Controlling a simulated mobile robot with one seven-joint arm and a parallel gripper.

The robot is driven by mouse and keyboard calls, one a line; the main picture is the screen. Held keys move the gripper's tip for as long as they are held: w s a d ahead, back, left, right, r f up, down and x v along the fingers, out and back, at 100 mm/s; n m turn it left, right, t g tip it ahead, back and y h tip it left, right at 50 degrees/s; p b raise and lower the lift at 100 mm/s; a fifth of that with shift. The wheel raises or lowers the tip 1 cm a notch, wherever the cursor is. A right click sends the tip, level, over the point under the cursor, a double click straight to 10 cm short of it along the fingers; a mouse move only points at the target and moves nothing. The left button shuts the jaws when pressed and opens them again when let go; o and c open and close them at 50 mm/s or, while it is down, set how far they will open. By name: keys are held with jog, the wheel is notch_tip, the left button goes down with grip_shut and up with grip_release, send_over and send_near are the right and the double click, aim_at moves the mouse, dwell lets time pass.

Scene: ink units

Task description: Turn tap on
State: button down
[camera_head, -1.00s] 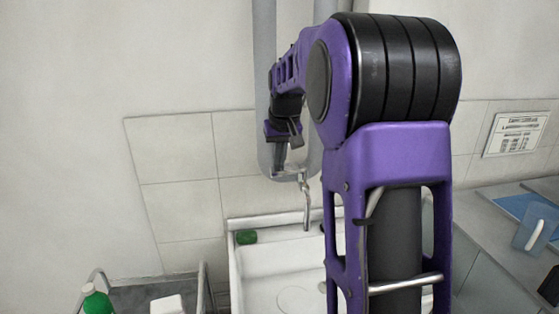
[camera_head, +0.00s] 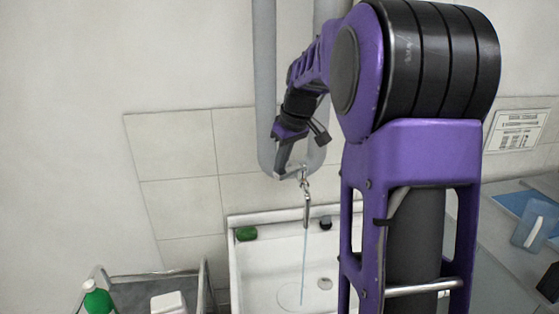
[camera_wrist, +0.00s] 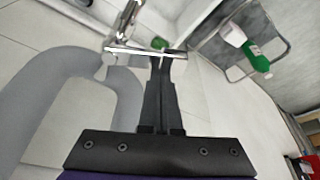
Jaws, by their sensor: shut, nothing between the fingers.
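The metal tap (camera_head: 306,198) hangs from the wall pipes over the white sink, and a thin stream of water (camera_head: 304,260) falls from its spout into the basin. In the wrist view the tap (camera_wrist: 125,25) is at the upper left, with its bar-shaped handle (camera_wrist: 135,50) lying across the tips of my gripper. My gripper (camera_wrist: 168,55) is shut with nothing between the fingers, its tips at the handle. In the head view my gripper (camera_head: 283,172) is just left of the tap's top; its exact contact there is too small to tell.
The white sink (camera_head: 235,275) holds a green sponge (camera_head: 247,233) and a small dark item (camera_head: 326,222) on its back ledge. A green bottle (camera_head: 97,298) and a white container (camera_head: 168,303) stand at lower left. Grey pipes (camera_head: 265,90) run up the wall. A counter is at right.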

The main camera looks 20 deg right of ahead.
jog(key=n, duration=0.1)
jog(key=s+n+y, duration=0.1)
jog(key=n, duration=0.1)
jog(key=shift+s+d, duration=0.1)
jog(key=shift+s, duration=0.2)
jog(key=shift+s+d, duration=0.1)
jog(key=shift+s, duration=0.35)
jog(key=shift+d, duration=0.1)
jog(key=shift+w+d+p, duration=0.35)
jog(key=shift+w, duration=0.35)
jog(key=shift+w+a, duration=0.25)
jog(key=shift+a, duration=0.05)
notch_tip(320, 180, up, 10)
jog(key=shift+f+g+p, duration=0.25)
jog(key=shift+g+p, duration=0.05)
jog(key=shift+p, duration=0.1)
